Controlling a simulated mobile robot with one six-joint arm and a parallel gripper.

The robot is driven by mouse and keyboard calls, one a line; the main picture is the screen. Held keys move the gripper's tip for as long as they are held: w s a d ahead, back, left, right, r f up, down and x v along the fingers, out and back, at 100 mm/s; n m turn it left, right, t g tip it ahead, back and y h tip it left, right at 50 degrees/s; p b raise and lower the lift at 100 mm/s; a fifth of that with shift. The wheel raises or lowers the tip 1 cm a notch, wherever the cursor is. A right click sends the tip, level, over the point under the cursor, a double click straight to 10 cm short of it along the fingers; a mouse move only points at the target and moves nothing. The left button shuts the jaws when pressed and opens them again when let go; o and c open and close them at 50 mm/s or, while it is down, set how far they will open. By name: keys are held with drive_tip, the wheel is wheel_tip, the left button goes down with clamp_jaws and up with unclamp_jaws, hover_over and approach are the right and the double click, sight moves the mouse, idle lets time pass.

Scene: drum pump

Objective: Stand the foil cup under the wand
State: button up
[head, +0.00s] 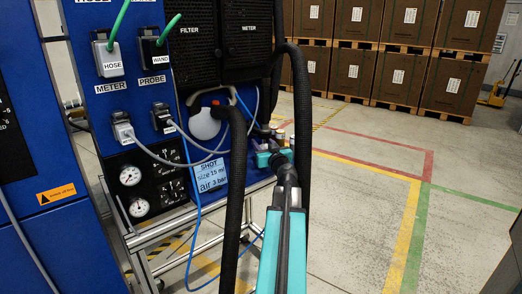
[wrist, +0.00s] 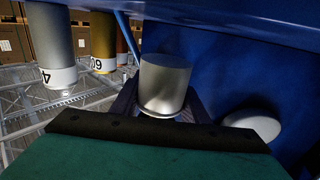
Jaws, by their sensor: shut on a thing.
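The foil cup (wrist: 165,82) is a plain silver-grey cylinder with a thin rim, in the middle of the wrist view. My gripper (head: 280,160) is shut on it, with a dark finger on each side of the cup. In the head view my teal and black gripper reaches to the lower right of the blue cabinet, and I cannot make out the cup there. A plug labelled WAND (head: 150,60) is on the cabinet, but I cannot pick out the wand itself for certain.
The blue cabinet (head: 80,150) fills the left. A blue line (head: 190,200) hangs in front of the cabinet. The floor (head: 350,220) to the right is clear.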

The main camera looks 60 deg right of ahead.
drive_tip(key=shift+w+d+r, duration=0.1)
drive_tip(key=shift+w+d, duration=0.1)
drive_tip(key=shift+d, duration=0.1)
drive_tip(key=f, duration=0.2)
drive_tip(key=shift+d+f, duration=0.3)
drive_tip(key=shift+f, duration=0.05)
drive_tip(key=shift+w+a+f, duration=0.15)
drive_tip(key=shift+w+f, duration=0.1)
drive_tip(key=shift+f, duration=0.3)
drive_tip(key=shift+w+a, duration=0.1)
drive_tip(key=shift+f+b, duration=0.1)
drive_tip(key=shift+b, duration=0.25)
drive_tip(key=o, duration=1.1)
drive_tip(key=shift+c, duration=0.2)
